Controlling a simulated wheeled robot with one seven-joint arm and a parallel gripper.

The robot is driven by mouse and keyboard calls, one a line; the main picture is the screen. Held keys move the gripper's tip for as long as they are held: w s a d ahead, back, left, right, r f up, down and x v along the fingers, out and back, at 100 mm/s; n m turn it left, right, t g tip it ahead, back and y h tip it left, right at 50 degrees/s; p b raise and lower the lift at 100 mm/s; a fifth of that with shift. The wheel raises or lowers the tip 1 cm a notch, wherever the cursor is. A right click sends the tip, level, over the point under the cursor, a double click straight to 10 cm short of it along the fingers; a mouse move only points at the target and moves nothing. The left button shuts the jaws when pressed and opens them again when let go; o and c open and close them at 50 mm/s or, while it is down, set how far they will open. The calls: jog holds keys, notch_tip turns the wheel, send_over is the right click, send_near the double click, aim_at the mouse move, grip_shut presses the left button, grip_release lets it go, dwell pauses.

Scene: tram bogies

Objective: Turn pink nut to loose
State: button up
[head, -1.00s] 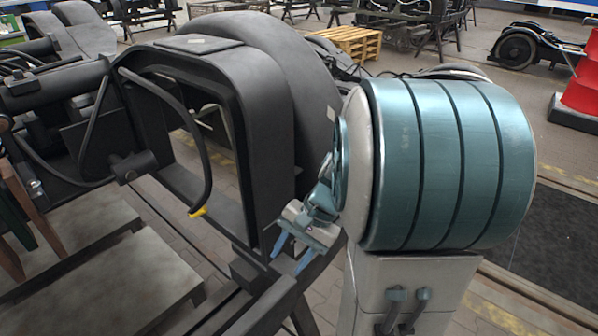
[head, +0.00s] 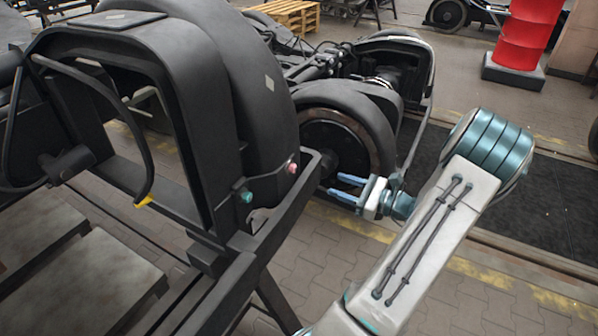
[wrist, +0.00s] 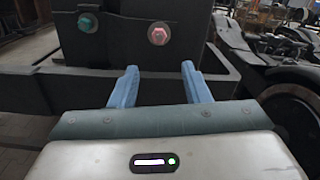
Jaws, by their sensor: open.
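The pink nut (head: 292,168) sits on the dark side plate of the bogie, to the right of a green nut (head: 246,196). In the wrist view the pink nut (wrist: 158,36) shows as a hexagon with a pale centre, and the green nut (wrist: 87,23) is at its left. My gripper (head: 334,187) is open and empty, apart from the pink nut and to its right in the head view. In the wrist view its blue fingers (wrist: 159,68) are spread, with the pink nut beyond and above the gap between them.
A dark frame beam (head: 290,215) runs close below the nuts. Another bogie with a wheel (head: 335,148) stands behind my gripper. A red barrel (head: 527,35) stands at the back right. Paved floor (head: 330,275) is clear below my arm.

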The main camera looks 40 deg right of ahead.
aim_at(296, 170)
jog(key=p+x, duration=0.1)
jog(key=x, duration=1.2)
jog(key=shift+w+a, duration=0.2)
jog(key=shift+w, duration=0.05)
grip_shut()
